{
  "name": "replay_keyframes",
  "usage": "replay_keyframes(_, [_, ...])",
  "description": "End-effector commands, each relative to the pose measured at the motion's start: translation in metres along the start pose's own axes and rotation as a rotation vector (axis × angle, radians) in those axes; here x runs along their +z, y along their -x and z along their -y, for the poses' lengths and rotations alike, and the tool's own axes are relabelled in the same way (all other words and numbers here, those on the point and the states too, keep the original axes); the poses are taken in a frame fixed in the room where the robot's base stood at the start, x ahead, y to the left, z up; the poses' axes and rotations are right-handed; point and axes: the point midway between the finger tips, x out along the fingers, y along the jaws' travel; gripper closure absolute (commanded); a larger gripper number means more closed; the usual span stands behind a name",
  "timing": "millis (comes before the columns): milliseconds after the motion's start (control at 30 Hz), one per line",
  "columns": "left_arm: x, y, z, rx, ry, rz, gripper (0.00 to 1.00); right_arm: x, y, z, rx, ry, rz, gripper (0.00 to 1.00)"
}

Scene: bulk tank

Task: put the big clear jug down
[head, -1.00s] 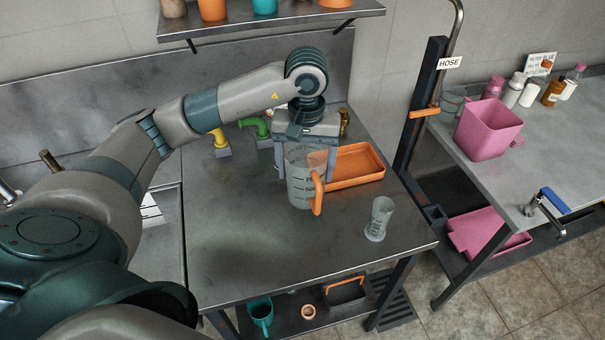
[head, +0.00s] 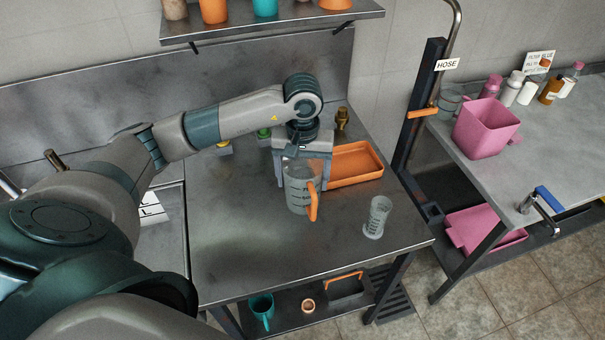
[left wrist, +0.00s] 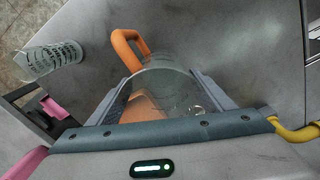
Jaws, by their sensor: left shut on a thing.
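The big clear jug (head: 298,199) with dark markings and an orange handle (head: 312,203) is upright over the steel table (head: 240,245). It also shows from above in the left wrist view (left wrist: 170,88), with its orange handle (left wrist: 124,45) pointing up the picture. My left gripper (head: 303,178) is shut on the jug, one finger on each side of its body. The jug's base is at or very close to the table top; I cannot tell whether it touches. My right gripper is not in view.
An orange tray (head: 355,165) lies just behind and right of the jug. A smaller clear measuring cup (head: 377,217) stands to the right, near the table's edge. The table's front left is clear. A pink bucket (head: 486,128) stands on the right-hand bench.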

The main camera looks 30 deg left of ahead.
Motion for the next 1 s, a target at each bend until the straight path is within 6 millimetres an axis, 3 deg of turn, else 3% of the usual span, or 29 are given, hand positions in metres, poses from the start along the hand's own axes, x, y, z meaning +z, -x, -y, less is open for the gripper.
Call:
replay_keyframes(467, [-0.0004,-0.0051,0.0003,-0.001,0.0,-0.001,0.5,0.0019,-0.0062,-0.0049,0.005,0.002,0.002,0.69])
replay_keyframes(500, [-0.0003,-0.0036,0.0003,-0.001,0.0,-0.001,0.16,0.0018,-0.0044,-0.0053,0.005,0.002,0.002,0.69])
replay_keyframes(533, [-0.0002,-0.0035,0.0003,-0.001,0.0,-0.001,0.09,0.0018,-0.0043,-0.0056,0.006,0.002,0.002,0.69])
replay_keyframes(1000, [-0.0003,-0.0003,0.0003,-0.001,0.0,-0.001,0.07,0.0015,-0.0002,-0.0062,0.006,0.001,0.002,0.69])
